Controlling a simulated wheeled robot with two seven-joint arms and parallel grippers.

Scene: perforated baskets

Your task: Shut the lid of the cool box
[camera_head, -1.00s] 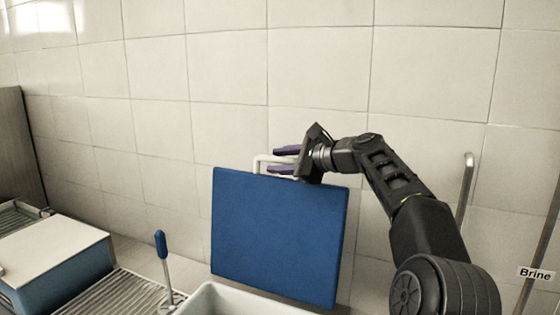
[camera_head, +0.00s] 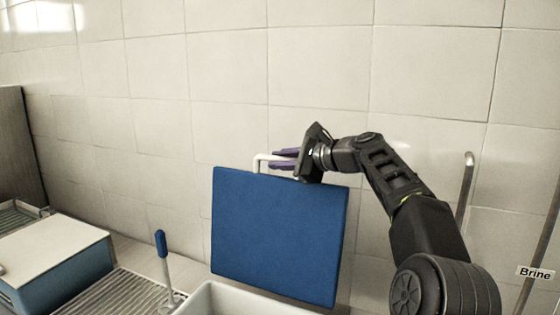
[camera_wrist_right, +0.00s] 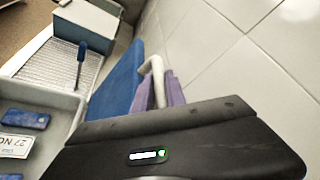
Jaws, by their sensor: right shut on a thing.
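The blue lid (camera_head: 278,235) of the cool box stands open and upright in front of the tiled wall. A white handle (camera_head: 257,163) shows at its top edge. The pale cool box (camera_head: 235,298) is cut off by the bottom of the head view; its rim also shows in the right wrist view (camera_wrist_right: 70,105). My right gripper (camera_head: 276,161) has its purple fingers shut on the lid handle. In the right wrist view the fingers close around the pale handle (camera_wrist_right: 156,72), beside the blue lid (camera_wrist_right: 118,82). My left gripper is not in view.
A blue box with a white top (camera_head: 55,255) stands at the left beside a ribbed draining surface (camera_head: 115,296). A blue-tipped lever (camera_head: 162,250) rises near the cool box. Blue packs (camera_wrist_right: 25,118) lie inside the box. A "Brine" label (camera_head: 535,273) hangs at the right.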

